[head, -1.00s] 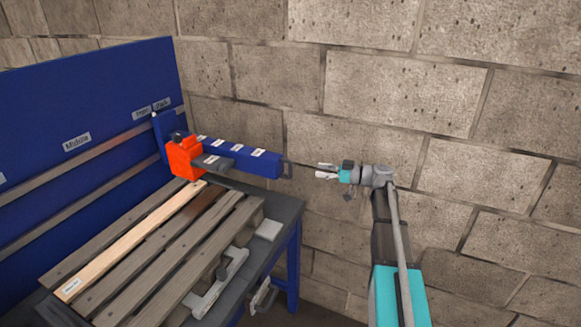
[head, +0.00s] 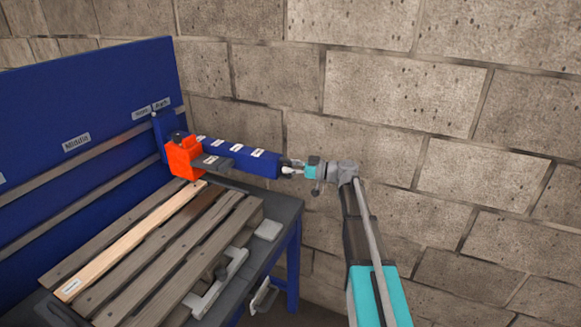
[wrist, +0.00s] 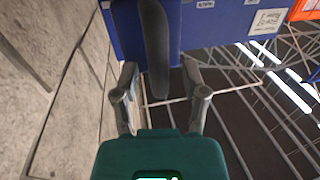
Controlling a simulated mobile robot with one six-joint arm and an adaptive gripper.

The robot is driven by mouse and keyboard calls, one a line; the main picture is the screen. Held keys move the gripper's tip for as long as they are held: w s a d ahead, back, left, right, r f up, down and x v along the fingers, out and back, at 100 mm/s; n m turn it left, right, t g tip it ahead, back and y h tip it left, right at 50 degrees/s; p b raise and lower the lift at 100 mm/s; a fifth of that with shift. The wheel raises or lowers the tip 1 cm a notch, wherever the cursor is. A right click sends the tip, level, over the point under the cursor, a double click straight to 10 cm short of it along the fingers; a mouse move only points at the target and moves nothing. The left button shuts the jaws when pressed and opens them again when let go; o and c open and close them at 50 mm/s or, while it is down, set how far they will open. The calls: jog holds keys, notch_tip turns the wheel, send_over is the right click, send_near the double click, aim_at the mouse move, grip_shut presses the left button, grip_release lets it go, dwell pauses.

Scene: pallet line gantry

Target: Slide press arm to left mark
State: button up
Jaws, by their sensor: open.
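The press arm (head: 240,158) is a blue beam with small white labels and an orange block (head: 184,157) at its back end. It stands at the far right end of the blue back panel, near two labels (head: 152,106). In the wrist view, a dark bar handle (wrist: 155,45) at the beam's end lies between the fingers of my gripper (wrist: 160,85). My gripper is open, with gaps visible on both sides of the handle. In the head view, my gripper (head: 288,170) is at the beam's front end and hides most of the handle.
A "Middle" label (head: 76,142) is on the blue back panel (head: 90,90), left of the press arm. A slatted wooden pallet (head: 165,255) lies on the bench below. A grey clamp-like part (head: 222,283) is at the bench's front edge. A block wall (head: 470,130) stands on the right.

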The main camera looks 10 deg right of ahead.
grip_shut()
dwell(0.3)
jog(key=shift+s, duration=0.1)
